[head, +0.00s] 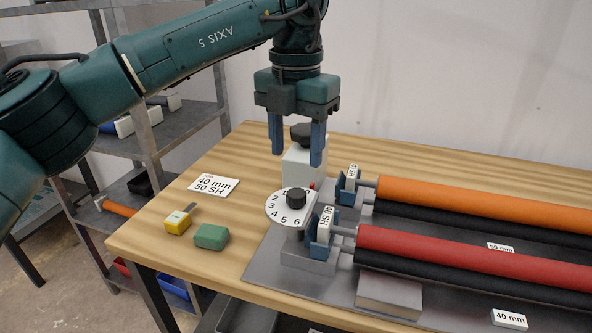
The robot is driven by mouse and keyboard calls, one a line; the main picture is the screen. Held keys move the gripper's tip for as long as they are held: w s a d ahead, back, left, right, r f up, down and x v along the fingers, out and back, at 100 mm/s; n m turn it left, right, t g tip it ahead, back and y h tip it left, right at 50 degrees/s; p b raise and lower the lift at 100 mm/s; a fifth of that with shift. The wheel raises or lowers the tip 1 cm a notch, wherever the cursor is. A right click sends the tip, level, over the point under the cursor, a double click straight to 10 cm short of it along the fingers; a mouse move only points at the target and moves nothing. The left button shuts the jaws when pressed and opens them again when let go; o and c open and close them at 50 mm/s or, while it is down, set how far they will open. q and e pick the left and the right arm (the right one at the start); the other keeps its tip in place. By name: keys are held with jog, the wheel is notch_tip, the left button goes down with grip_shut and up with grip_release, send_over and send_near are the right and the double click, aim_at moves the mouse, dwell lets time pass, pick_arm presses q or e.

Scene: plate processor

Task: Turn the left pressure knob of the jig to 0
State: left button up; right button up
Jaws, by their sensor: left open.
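The jig (262,262) is a grey metal plate with rollers on the wooden table. A black knob (296,198) sits on a round white dial (275,210) with printed numbers; 2 to 6 are readable, and where the knob points is too small to tell. A second black knob (301,130) stands farther back on a white block (301,168); its dial is not visible. My left gripper (296,160) is open and points down, its blue fingers left and right of the back knob in the picture. Contact cannot be told. My right gripper is not in view.
An orange roller (470,200) and a red roller (450,252), with black ones beside them, run right. A metal shelf (170,130) stands behind left.

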pick_arm(q)
notch_tip(320, 180, up, 5)
jog(key=shift+r+p, duration=0.1)
jog(key=shift+p, duration=0.2)
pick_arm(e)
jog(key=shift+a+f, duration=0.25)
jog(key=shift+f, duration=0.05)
